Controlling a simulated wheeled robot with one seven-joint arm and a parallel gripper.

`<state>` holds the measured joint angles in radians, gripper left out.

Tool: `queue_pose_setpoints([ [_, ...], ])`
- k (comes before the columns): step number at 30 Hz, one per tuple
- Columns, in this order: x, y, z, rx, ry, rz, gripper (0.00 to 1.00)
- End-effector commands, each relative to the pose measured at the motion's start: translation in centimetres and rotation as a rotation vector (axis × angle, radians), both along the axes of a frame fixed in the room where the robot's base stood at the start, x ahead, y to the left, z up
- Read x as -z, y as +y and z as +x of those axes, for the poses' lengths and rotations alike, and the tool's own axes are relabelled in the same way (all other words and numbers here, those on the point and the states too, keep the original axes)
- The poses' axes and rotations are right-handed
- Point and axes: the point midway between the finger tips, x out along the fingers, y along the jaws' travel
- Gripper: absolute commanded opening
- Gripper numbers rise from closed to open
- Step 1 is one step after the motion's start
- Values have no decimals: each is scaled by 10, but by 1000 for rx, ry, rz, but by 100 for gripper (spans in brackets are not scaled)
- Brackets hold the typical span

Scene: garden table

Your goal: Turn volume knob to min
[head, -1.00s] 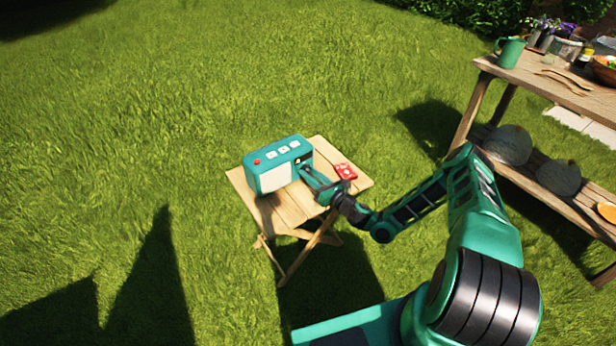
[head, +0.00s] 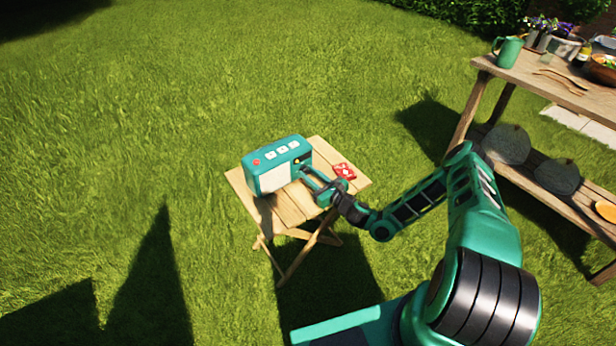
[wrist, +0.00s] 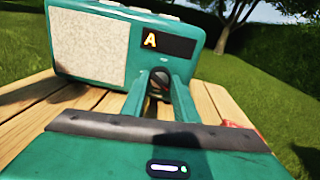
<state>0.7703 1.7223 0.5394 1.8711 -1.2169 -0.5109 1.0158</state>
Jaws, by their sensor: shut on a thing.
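A teal radio (head: 262,180) stands on a small wooden folding table (head: 290,212). It has a pale speaker panel, a red button and several white buttons on top. In the wrist view the radio (wrist: 140,62) shows a dark display (wrist: 152,42) with an orange letter "A". A dark round volume knob (wrist: 159,76) is below the display, between my fingertips. My gripper (head: 308,174) is at the right part of the radio's front, shut on the knob. Its fingers partly hide the knob, and its pointer mark cannot be made out.
A red patterned packet (head: 343,171) lies on the table right of the radio. A larger wooden table (head: 525,75) with a green mug (head: 508,52), bowls and plants stands at the right. Open grass surrounds the folding table.

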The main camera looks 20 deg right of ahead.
Motion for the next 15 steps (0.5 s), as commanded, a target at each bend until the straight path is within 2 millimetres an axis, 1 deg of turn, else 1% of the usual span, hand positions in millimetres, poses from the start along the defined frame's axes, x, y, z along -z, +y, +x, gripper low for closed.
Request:
queue_pose_setpoints([
  [15,0,2,-1,-3,-162,-452,5],
])
